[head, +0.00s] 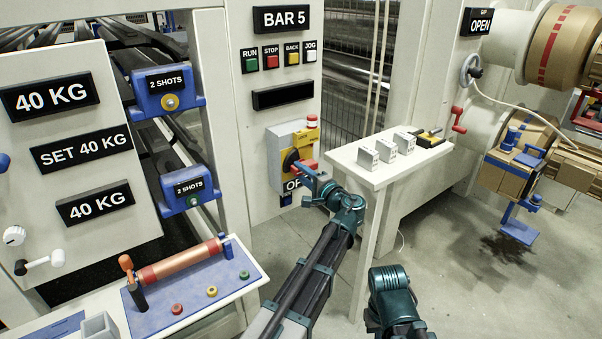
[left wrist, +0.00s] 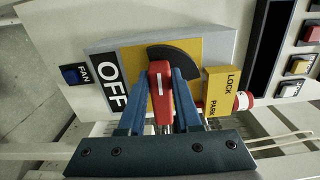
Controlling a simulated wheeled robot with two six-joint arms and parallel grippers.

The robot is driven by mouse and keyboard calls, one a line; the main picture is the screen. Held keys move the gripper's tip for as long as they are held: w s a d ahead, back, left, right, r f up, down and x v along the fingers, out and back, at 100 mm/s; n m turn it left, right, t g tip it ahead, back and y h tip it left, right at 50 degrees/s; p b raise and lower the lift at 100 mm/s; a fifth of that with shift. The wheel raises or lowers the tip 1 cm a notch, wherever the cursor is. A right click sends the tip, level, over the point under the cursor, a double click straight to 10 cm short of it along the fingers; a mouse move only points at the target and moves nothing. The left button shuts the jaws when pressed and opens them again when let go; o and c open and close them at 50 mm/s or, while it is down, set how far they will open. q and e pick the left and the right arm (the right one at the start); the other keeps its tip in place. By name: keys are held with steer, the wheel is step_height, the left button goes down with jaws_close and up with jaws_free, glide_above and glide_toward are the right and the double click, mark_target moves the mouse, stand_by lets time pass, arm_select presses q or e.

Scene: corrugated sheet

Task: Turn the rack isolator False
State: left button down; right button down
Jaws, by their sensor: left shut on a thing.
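The rack isolator (head: 281,140) is a grey box with a yellow face and a black part, mounted on the pale panel under BAR 5. Its red handle (left wrist: 161,98), with a white line, sits between the two blue fingers of my left gripper (left wrist: 161,78). The left gripper also shows in the head view (head: 314,180), at the lower right of the isolator, shut on the handle. The OFF label (left wrist: 112,84) is plain in the wrist view and partly hidden in the head view.
A yellow LOCK PARK block (left wrist: 217,88) with a red knob (left wrist: 242,101) sits close beside the handle. A white shelf (head: 375,178) with small white blocks (head: 386,147) stands just right of the gripper.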

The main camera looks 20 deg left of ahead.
arm_select(q)
steer(key=shift+f, duration=0.1)
stand_by(0.4)
steer(key=c, duration=0.6)
jaws_free()
